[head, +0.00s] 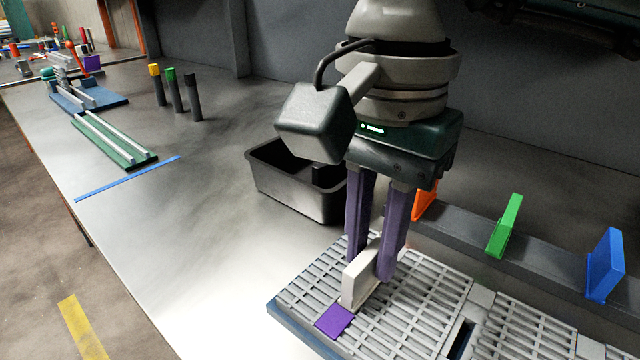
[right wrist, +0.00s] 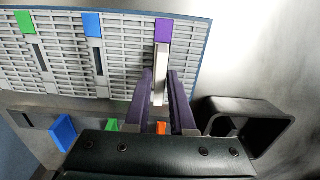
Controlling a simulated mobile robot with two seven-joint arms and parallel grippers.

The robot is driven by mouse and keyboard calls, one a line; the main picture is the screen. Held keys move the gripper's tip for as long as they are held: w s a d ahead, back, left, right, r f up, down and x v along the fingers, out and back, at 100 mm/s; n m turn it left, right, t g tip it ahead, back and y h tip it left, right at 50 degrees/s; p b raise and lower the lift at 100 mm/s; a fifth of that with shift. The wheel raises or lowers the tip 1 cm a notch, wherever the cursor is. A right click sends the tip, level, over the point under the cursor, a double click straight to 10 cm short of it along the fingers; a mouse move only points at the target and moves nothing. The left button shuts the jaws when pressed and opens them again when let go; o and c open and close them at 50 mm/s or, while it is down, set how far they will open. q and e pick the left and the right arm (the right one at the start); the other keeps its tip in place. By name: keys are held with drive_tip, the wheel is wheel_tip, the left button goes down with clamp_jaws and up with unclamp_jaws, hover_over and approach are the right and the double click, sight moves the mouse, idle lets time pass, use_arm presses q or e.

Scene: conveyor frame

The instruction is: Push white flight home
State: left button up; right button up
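The white flight (head: 358,281) stands upright on the grey slatted conveyor bed (head: 430,325), right beside a purple mark (head: 334,321). My right gripper (head: 372,262) points down from above, with one purple finger on each side of the flight, shut on it. In the right wrist view the flight (right wrist: 160,75) shows as a pale strip between the two fingertips (right wrist: 160,85), in line with the purple mark. The flight's lower edge is partly hidden, so I cannot tell how deep it sits. My left gripper is not in view.
A dark rail (head: 455,238) behind the bed holds orange (head: 424,205), green (head: 505,226) and blue (head: 606,265) flights. A black bin (head: 290,185) stands behind my gripper. Green (right wrist: 24,22) and blue (right wrist: 92,25) marks lie along the bed. The bench at left front is clear.

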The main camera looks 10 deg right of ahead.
drive_tip(key=o, duration=0.4)
drive_tip(key=shift+c, duration=0.2)
